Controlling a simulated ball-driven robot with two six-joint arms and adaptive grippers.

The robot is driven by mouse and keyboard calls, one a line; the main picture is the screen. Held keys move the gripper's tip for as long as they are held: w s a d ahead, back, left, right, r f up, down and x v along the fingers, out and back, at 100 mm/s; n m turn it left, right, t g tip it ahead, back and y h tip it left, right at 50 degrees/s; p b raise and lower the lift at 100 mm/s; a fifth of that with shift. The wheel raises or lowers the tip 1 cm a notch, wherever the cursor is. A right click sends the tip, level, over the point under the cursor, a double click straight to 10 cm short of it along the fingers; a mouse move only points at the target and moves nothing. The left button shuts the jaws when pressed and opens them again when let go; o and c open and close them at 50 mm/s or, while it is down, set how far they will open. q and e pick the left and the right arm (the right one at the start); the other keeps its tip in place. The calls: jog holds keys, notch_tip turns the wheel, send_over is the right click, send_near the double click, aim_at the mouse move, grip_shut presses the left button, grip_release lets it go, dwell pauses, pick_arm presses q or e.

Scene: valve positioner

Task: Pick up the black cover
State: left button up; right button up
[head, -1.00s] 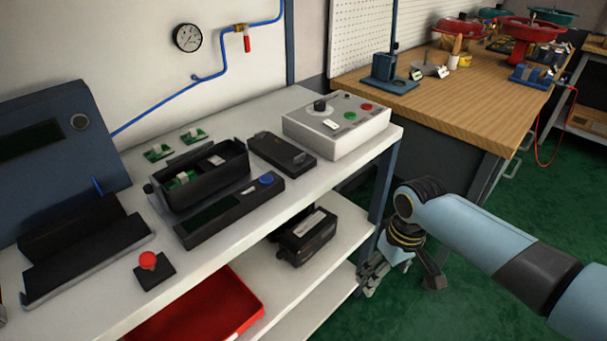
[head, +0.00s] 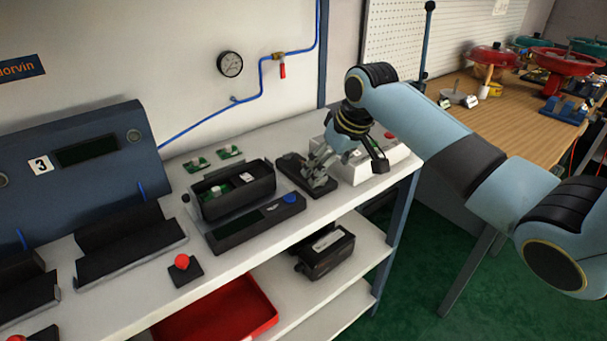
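The black cover (head: 291,164) is a flat dark piece lying on the white bench top, between the open black housing and the grey control box. My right gripper (head: 316,182) reaches down over its right part, with the grey fingers at or very near the cover and hiding some of it. I cannot tell whether the fingers touch it, or how far apart they are. The open black housing (head: 222,205) holds small green and white parts. My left gripper is out of view.
A grey control box (head: 366,172) stands just right of the cover, partly behind my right arm. A flat black device with a blue button (head: 256,222) lies in front of the housing. Black cradles (head: 130,245) and a red button (head: 182,262) are at left. A red tray (head: 222,312) sits below.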

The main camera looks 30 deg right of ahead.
aim_at(321, 184)
jog(key=x, duration=0.5)
jog(key=shift+a, duration=0.1)
jog(key=c, duration=1.1)
jog(key=shift+c, duration=1.1)
jog(key=shift+r, duration=0.1)
